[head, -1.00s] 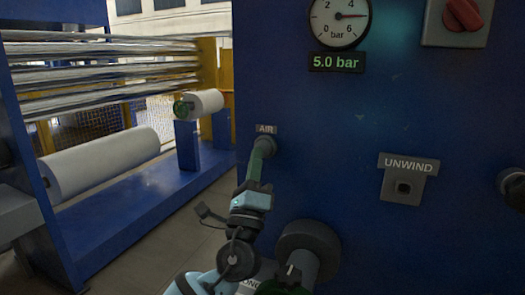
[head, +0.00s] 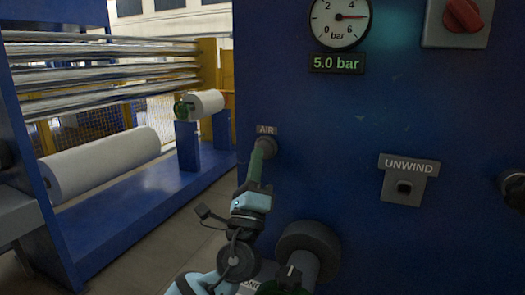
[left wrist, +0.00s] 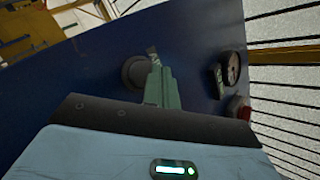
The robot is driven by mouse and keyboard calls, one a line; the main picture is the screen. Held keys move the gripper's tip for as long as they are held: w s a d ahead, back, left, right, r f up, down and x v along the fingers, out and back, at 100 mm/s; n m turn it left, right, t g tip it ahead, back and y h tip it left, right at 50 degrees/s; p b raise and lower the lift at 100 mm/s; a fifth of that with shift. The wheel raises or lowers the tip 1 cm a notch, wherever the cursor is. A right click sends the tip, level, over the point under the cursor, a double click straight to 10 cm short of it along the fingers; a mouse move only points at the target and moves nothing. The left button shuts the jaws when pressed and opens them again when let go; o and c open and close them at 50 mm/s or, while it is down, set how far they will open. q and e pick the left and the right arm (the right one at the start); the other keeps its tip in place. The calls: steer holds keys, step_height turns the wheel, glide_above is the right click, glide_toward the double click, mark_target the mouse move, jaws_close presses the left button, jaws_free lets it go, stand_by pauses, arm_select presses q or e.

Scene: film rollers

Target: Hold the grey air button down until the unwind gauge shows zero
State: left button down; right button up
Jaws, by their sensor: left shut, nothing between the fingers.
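The grey air button (head: 267,146) sits on the blue panel under the AIR label (head: 266,130). My left gripper (head: 262,147) is shut and empty, its green fingertips at the button and covering part of it. They seem to touch it; I cannot tell how far it is pressed. The round gauge (head: 340,20) has a red needle pointing right, near 5, and the display (head: 336,63) below reads 5.0 bar. My right gripper is not in view.
An UNWIND plate (head: 408,165) with a dark square socket is right of the button. A red rotary switch (head: 463,15) is at the top right. A dark round fitting (head: 308,245) juts out below the button. White rolls (head: 105,160) stand in the blue frame at left.

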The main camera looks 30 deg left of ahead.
arm_select(q)
steer(key=shift+w, duration=0.1)
stand_by(0.7)
steer(key=shift+w, duration=0.35)
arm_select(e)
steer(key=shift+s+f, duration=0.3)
arm_select(q)
steer(key=shift+w+b, duration=0.5)
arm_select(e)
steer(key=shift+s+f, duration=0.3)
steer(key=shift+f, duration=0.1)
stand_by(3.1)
arm_select(q)
steer(key=shift+s, duration=0.9)
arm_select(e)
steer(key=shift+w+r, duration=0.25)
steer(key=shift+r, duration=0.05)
